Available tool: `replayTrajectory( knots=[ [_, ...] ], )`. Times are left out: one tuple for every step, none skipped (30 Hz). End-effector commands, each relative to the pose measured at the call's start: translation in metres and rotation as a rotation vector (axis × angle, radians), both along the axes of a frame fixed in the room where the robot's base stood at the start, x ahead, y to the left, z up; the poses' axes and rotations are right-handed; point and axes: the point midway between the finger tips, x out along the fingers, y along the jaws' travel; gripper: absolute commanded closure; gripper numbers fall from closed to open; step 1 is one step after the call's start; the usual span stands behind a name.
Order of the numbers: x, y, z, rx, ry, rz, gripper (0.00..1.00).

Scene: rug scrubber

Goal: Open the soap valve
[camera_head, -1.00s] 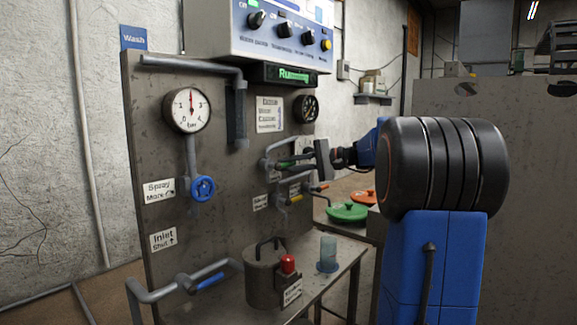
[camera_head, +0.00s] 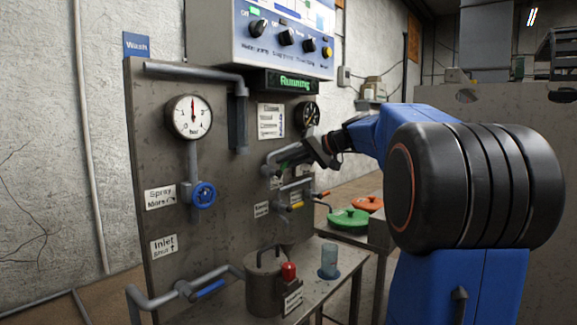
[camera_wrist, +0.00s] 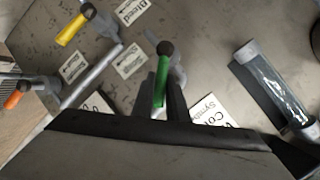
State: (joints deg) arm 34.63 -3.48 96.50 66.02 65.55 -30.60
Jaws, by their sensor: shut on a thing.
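A valve with a green lever handle (camera_wrist: 160,88) is on the metal panel (camera_head: 235,185). My gripper (camera_head: 287,157) reaches it from the right, and its fingers stand on either side of the handle, shut on it. The gripper is tilted in the head view and hides the handle there. A yellow-handled valve (camera_head: 297,206) sits just below, also in the wrist view (camera_wrist: 73,29). An orange handle (camera_head: 322,194) is to its right. Small labels sit beside these valves; I cannot clearly read which one says soap.
A gauge (camera_head: 192,117) and a blue wheel (camera_head: 203,195) are on the panel's left. A control box (camera_head: 285,35) hangs above.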

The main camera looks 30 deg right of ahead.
Motion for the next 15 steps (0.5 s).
replayTrajectory(
  knots=[
    [-0.001,0.003,0.002,-0.043,-0.015,0.001,1.0],
    [-0.002,0.004,0.003,-0.07,-0.025,0.001,1.0],
    [-0.002,0.006,0.005,-0.106,-0.039,0.002,1.0],
    [-0.003,0.007,0.006,-0.133,-0.049,0.001,1.0],
    [-0.003,0.008,0.006,-0.159,-0.058,0.001,1.0],
    [-0.003,0.009,0.008,-0.195,-0.071,0.001,1.0],
    [-0.004,0.01,0.009,-0.222,-0.081,0.002,1.0],
    [-0.005,0.011,0.01,-0.25,-0.091,0.001,1.0],
    [-0.005,0.013,0.01,-0.285,-0.104,0.002,1.0],
    [-0.005,0.014,0.011,-0.311,-0.113,0.002,1.0],
    [-0.006,0.015,0.011,-0.338,-0.123,0.002,1.0],
    [-0.007,0.017,0.012,-0.373,-0.135,0.002,1.0],
    [-0.007,0.019,0.013,-0.398,-0.145,0.001,1.0],
    [-0.007,0.02,0.013,-0.424,-0.154,0.003,1.0],
    [-0.008,0.021,0.014,-0.457,-0.166,0.001,1.0]
  ],
)
